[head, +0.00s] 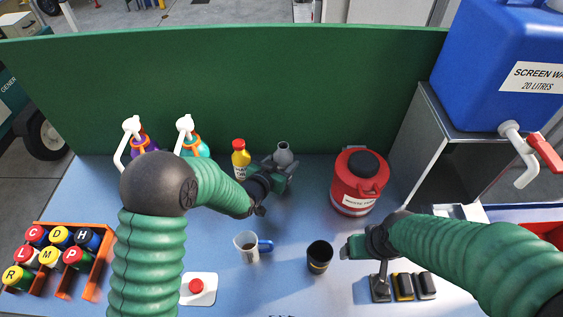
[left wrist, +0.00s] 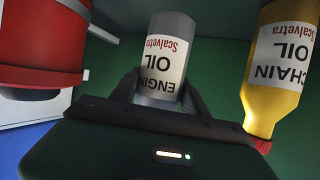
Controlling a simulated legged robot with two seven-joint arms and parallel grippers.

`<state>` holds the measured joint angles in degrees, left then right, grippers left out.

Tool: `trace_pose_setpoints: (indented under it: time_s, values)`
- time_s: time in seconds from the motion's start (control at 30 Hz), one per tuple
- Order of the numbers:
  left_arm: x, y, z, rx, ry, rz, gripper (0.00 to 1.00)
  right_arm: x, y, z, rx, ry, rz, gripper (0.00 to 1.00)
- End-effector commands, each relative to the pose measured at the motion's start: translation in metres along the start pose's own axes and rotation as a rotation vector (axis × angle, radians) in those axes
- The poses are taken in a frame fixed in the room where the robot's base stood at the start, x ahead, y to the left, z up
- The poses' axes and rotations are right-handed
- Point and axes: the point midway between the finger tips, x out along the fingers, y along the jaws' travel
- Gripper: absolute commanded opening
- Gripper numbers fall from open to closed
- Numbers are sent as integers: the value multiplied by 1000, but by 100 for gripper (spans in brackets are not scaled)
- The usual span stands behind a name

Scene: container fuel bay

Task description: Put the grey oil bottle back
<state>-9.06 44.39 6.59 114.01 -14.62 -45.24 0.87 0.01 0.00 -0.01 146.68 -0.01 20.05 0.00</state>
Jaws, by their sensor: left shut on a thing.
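The grey oil bottle (head: 283,153) stands at the back of the blue bench, close to the green back panel. Its label reads ENGINE OIL in the left wrist view (left wrist: 166,62), where it appears upside down. My left gripper (head: 281,170) is shut on this bottle, with one finger on each side of it. The yellow chain oil bottle (head: 240,157) stands to its left, and shows at the right in the left wrist view (left wrist: 277,70). My right gripper (head: 350,247) is over the bench at the right, away from the bottles; its jaw opening is unclear.
A red waste can (head: 352,203) stands right of the grey bottle. A measuring jug (head: 246,247) and a black cup (head: 319,256) stand in front. Two pump bottles are at the back left. An orange rack (head: 98,262) of coloured-cap containers is at the left.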

Motion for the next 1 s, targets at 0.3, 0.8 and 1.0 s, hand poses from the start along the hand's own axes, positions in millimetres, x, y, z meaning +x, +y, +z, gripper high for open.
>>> trace_pose_setpoints:
  time_s: [0.3, 0.8, 1.0]
  values:
    - [25, -18, -7, 0, 1, -2, 7, 2, 0, 0, 0, 0, 0, 75]
    - [39, -18, 25, 0, 0, -2, 7, 22, 0, 5, 0, 0, 0, 75]
    - [40, -18, 26, 0, 0, -2, 65, 23, 0, 6, 0, 0, 0, 75]
